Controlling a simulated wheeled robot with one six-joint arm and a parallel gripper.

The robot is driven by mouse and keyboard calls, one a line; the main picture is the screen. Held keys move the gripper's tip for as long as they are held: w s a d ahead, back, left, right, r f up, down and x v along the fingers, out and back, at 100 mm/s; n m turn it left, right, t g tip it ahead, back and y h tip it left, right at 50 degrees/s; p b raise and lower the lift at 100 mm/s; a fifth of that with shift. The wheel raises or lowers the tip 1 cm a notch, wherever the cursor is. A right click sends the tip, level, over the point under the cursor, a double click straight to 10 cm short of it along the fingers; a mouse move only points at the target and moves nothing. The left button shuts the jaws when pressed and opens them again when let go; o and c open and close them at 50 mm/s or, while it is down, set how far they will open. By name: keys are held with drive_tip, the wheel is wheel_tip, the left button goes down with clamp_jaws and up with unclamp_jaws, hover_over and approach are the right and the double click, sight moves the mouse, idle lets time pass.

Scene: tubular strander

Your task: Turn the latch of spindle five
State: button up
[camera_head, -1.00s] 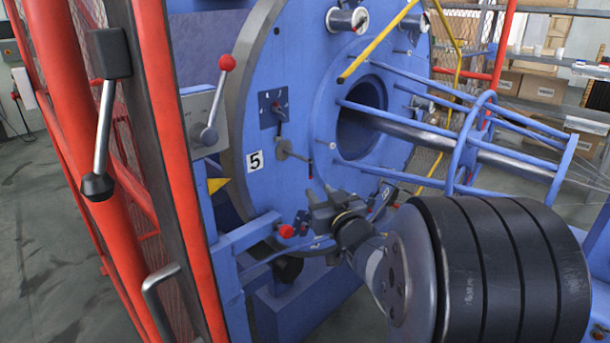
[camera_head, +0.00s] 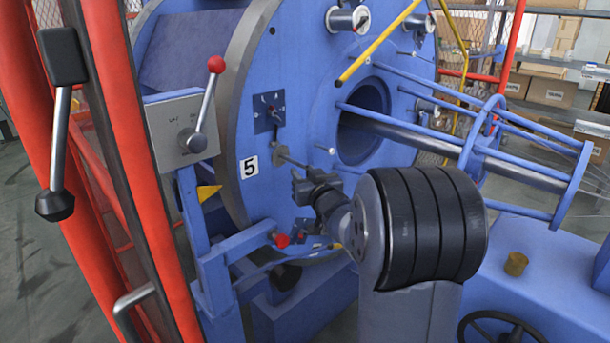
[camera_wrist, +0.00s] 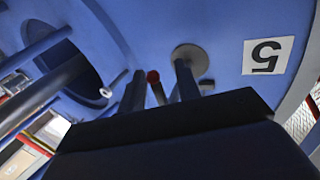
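The number 5 plate (camera_head: 249,167) is on the blue disc face, left of a grey round hub with a thin lever (camera_head: 283,156). The lever points right and slightly down. My gripper (camera_head: 299,186) is just below and right of the hub. In the wrist view, which is upside down, the hub (camera_wrist: 190,59) and the 5 plate (camera_wrist: 267,55) show. My gripper's two dark fingers (camera_wrist: 161,85) are apart there. A red-tipped rod (camera_wrist: 153,77) shows between them; I cannot tell whether it touches a finger.
A red-ball lever (camera_head: 216,64) on a grey box and red posts (camera_head: 125,150) stand left. A red knob (camera_head: 282,240) is below the gripper. A blue rod cage (camera_head: 480,145) juts out right, and a yellow bar (camera_head: 378,42) slants above.

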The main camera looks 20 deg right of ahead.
clamp_jaws()
drive_tip(key=shift+r+p, duration=0.2)
drive_tip(key=shift+p, duration=0.65)
drive_tip(key=shift+s+d+r+n+g+h+p, duration=0.2)
drive_tip(key=shift+s+n+g+h+p, duration=0.5)
drive_tip(key=shift+g+p, duration=3)
drive_tip(key=shift+s+d+f+n+g+h+p, duration=0.1)
drive_tip(key=shift+s+d+n+g+h+p, duration=0.4)
drive_tip(key=shift+g+p, duration=3.2)
drive_tip(key=shift+s+d+r+n+g+h+p, duration=0.15)
drive_tip(key=shift+s+n+g+h+p, duration=0.7)
drive_tip(key=shift+p, duration=5.75)
drive_tip(key=shift+w, duration=0.15)
